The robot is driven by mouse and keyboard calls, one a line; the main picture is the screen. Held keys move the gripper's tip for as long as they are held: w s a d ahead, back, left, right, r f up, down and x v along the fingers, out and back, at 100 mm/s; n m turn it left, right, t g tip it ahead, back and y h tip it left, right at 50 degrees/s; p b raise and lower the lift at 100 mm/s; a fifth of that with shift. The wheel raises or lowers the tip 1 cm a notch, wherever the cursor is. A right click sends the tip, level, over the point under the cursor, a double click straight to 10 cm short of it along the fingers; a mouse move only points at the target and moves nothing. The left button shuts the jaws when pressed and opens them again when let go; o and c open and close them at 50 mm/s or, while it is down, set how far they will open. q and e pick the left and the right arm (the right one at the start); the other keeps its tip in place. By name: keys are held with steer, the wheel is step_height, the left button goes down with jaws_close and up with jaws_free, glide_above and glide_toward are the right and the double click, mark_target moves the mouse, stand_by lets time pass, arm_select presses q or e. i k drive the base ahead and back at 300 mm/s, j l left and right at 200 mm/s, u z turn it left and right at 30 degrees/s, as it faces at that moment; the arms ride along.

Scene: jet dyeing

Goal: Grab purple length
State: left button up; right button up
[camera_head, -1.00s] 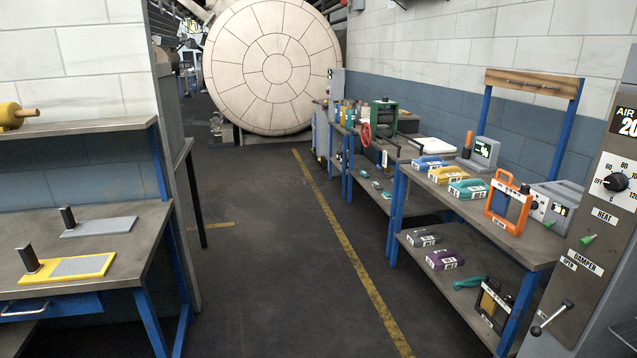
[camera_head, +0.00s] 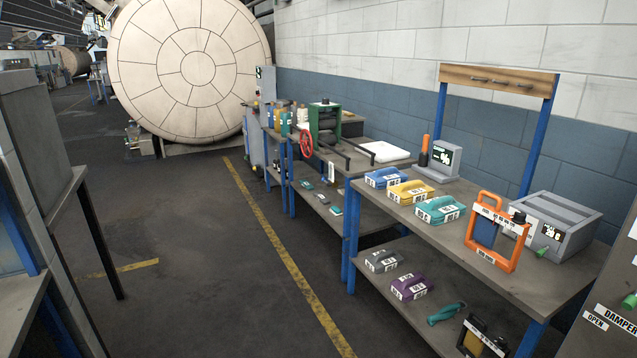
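The purple length (camera_head: 411,287) is a folded bundle with a white label. It lies on the lower shelf (camera_head: 400,318) of the right-hand workbench, between a grey length (camera_head: 383,261) and a teal item (camera_head: 446,313). Neither of my grippers shows in the head view, and the purple length lies free on the shelf.
Blue, yellow and teal lengths (camera_head: 440,209) lie on the bench top, with an orange frame (camera_head: 498,231) and a grey device (camera_head: 553,229) to their right. A dark-framed item (camera_head: 482,339) stands on the lower shelf. The floor (camera_head: 215,280) left of the bench is clear.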

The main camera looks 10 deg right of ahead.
mark_target(408, 288)
steer(key=i+z, duration=0.35)
steer(key=i, duration=0.25)
steer(key=i+j+z, duration=0.3)
steer(key=i, duration=0.3)
steer(key=i+z, duration=0.35)
steer(key=z, duration=0.15)
steer(key=i+j+z, duration=0.25)
steer(key=z, duration=0.2)
steer(key=i+j+z, duration=0.3)
steer(key=z, duration=0.2)
steer(key=i+j+z, duration=0.3)
steer(key=j+z, duration=0.15)
steer(key=i+j+z, duration=0.15)
steer(key=j, duration=0.15)
steer(key=i+j+z, duration=0.15)
steer(key=j, duration=0.15)
steer(key=k, duration=0.05)
